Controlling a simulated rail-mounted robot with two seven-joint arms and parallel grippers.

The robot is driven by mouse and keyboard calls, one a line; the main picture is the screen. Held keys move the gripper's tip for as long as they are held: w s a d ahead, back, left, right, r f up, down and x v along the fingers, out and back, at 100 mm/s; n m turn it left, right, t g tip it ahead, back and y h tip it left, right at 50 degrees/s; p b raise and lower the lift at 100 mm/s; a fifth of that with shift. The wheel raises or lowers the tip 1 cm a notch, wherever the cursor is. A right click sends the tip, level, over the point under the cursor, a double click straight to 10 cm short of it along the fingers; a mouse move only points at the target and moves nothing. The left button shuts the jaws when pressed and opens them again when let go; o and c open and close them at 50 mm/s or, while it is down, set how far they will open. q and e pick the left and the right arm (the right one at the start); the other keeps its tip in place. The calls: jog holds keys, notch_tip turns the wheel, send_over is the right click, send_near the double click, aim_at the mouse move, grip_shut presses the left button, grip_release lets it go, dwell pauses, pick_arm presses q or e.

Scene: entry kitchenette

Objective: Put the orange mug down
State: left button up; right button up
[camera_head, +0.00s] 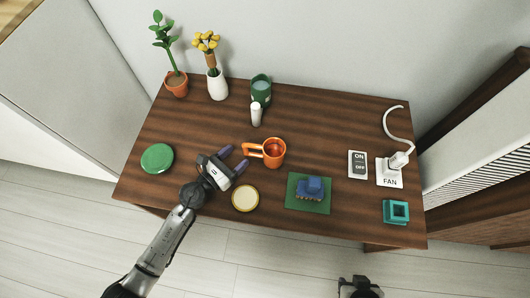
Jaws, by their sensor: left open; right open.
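The orange mug (274,153) stands upright on the dark wooden table (190,125), with its handle pointing left. My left gripper (240,158) is open, with its two fingertips just left of the mug's handle. The fingers look apart from the handle, though the exact gap is hard to judge from above. My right gripper (360,287) is low in the picture, in front of the table, away from the mug; only its top part shows.
Near the mug are a yellow-rimmed round disc (245,198), a green mat (308,204) with a blue object, and a white bottle (256,114). A green disc (157,158) lies left. Switch (358,165), FAN plug plate (389,175) and teal square (396,211) sit right.

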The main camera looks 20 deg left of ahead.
aim_at(245, 150)
pick_arm(q)
jog(key=x, duration=0.3)
jog(key=shift+w+d, duration=0.15)
jog(key=shift+w, duration=0.1)
grip_shut()
dwell(0.5)
